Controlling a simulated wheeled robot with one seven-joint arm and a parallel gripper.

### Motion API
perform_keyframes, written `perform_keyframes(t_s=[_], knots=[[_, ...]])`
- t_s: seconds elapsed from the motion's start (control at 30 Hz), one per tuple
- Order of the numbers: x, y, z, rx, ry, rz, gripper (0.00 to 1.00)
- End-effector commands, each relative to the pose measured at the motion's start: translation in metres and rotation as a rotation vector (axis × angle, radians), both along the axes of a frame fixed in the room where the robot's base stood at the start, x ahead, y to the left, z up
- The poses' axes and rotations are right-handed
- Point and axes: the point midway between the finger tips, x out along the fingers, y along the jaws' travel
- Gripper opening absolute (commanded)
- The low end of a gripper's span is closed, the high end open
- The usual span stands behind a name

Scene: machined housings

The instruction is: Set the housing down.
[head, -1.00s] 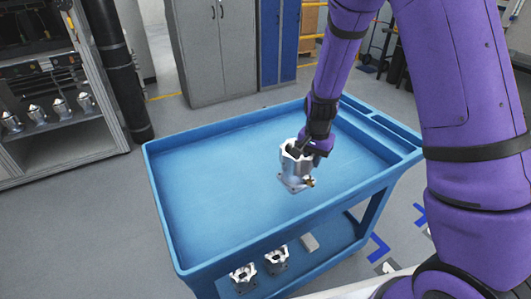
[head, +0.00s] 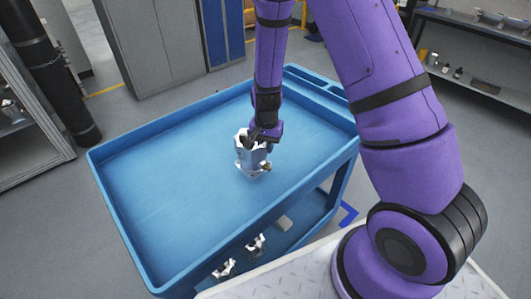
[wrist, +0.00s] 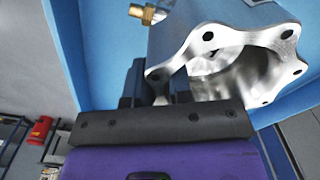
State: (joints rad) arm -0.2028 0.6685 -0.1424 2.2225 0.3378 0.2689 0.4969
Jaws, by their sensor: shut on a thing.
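The housing (head: 252,158) is a silver machined part with a flanged, bored end and a small brass fitting. In the head view it is upright at the blue cart's top tray (head: 180,185), right of the tray's middle. I cannot tell whether its base touches the tray. My gripper (head: 262,136) is shut on the housing at its upper rim. In the wrist view the housing (wrist: 225,55) fills the upper right, with its open bore and bolt holes facing the camera. The dark gripper fingers (wrist: 150,85) meet its wall; the far finger is partly hidden.
The tray around the housing is clear, with a raised rim all round. Two more housings (head: 254,245) and a small grey block (head: 284,223) are on the cart's lower shelf. Grey cabinets (head: 160,40) stand behind, and a shelf unit (head: 480,50) is at the right.

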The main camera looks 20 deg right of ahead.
Motion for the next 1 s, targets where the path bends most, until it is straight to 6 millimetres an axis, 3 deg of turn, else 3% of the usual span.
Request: perform_keyframes(t_s=[0.3, 0.7, 0.73, 0.8, 0.83, 1.0], knots=[[0.0, 0.0, -0.034, 0.001, 0.0, -0.001, 0.0], [0.0, 0.0, -0.038, 0.001, -0.001, -0.001, 0.0], [0.0, 0.0, -0.039, 0.001, 0.001, -0.001, 0.25], [0.0, 0.0, -0.039, 0.0, 0.0, -0.001, 0.41], [0.0, 0.0, -0.038, 0.0, 0.0, -0.001, 0.45], [0.0, 0.0, -0.038, 0.001, 0.001, -0.001, 0.45]])
